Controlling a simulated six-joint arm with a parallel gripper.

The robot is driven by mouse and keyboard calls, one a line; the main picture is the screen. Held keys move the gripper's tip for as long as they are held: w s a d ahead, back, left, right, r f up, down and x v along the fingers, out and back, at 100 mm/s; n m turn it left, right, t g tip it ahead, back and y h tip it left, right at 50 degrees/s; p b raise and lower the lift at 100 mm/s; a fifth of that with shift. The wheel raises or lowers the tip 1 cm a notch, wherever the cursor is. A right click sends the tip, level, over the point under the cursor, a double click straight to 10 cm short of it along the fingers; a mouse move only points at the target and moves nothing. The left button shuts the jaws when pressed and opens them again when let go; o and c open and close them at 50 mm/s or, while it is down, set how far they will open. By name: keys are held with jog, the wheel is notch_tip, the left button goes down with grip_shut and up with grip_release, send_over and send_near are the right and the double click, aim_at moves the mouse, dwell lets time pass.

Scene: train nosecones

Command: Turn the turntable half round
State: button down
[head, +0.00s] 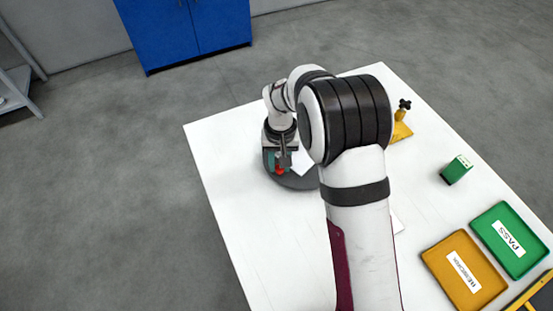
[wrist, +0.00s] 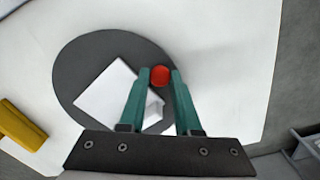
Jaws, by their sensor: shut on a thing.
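The turntable is a dark grey round disc (head: 298,182) on the white table, partly hidden by my arm in the head view. In the wrist view most of the disc (wrist: 82,62) shows. A white, flat-sided piece (wrist: 103,95) lies on it and also shows in the head view (head: 304,162). A red round knob (wrist: 160,75) is at the disc's edge. My gripper (wrist: 160,78) has teal fingers, shut on the red knob, one on each side. In the head view the gripper (head: 279,166) is above the near left part of the disc, with the red knob (head: 279,171) just showing.
A yellow stand with a black knob (head: 402,130) is beyond my arm to the right. A green box (head: 456,170), an orange-yellow REWORK tray (head: 455,243) and a green PASS tray (head: 516,256) are on the right. The table's left side (head: 240,230) is clear.

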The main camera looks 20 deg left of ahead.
jog(key=shift+s+d+n, duration=0.25)
jog(key=shift+d+n, duration=0.9)
jog(key=shift+n, duration=0.35)
jog(key=shift+d+n, duration=1.45)
jog(key=shift+n, duration=0.45)
jog(key=shift+w+d+n, duration=0.2)
jog(key=shift+d+n, duration=0.45)
jog(key=shift+n, duration=0.15)
jog(key=shift+w+d+n, duration=0.2)
jog(key=shift+d+n, duration=0.4)
jog(key=shift+n, duration=0.2)
jog(key=shift+w+d+n, duration=0.4)
jog(key=shift+d+n, duration=0.15)
jog(key=shift+n, duration=0.3)
jog(key=shift+w+d+n, duration=0.35)
jog(key=shift+d+n, duration=0.15)
jog(key=shift+n, duration=0.35)
jog(key=shift+w+d, duration=0.1)
jog(key=c, duration=0.6)
grip_release()
